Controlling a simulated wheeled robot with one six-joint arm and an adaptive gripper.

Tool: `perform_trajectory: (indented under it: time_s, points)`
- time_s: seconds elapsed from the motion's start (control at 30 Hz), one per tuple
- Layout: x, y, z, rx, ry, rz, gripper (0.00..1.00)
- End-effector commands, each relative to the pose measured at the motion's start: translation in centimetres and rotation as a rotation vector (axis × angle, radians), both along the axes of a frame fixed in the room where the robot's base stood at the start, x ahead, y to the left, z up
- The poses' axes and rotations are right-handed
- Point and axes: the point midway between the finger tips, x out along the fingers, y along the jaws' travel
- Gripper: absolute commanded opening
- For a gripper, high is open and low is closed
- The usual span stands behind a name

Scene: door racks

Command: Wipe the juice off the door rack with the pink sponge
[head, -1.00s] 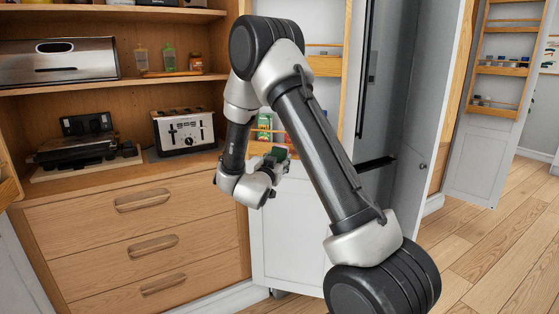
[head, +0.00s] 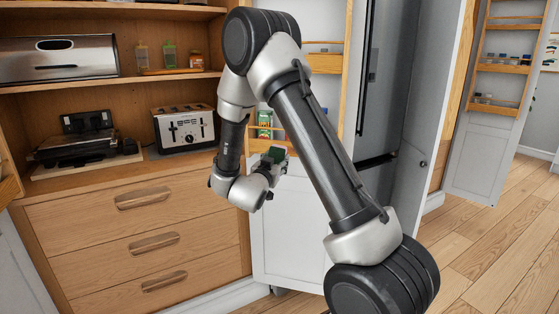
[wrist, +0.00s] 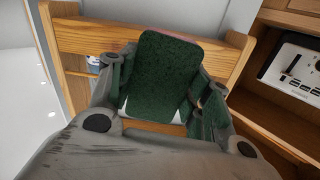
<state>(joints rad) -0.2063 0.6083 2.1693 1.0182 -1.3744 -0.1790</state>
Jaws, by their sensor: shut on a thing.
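The sponge (wrist: 160,75) shows in the wrist view as a dark green pad with a thin pink edge at its top. My gripper (wrist: 163,88) is shut on it, with a finger on either side. The wooden door rack (wrist: 85,38) lies behind and below the sponge, its rail running across the view. In the head view my gripper (head: 274,158) is at the lower door rack (head: 256,146), largely hidden by my arm. I cannot tell whether the sponge touches the rack. No juice is visible; the sponge and gripper cover much of the rack.
A green pack (head: 264,121) stands in the lower rack. Another rack (head: 325,63) is above it on the same door. A toaster (head: 184,128) and a black grill (head: 76,140) stand on the counter to the left. Wooden drawers (head: 150,240) lie below. Open floor is at the right.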

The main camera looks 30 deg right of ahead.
Motion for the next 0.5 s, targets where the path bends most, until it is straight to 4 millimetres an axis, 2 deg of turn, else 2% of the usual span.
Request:
perform_trajectory:
  time_s: [0.27, 0.5]
  points:
    - [0.2, -0.3, 0.0, 0.000, 0.000, 0.001, 0.37]
    - [1.7, -2.1, 0.0, -0.001, -0.001, 0.006, 0.37]
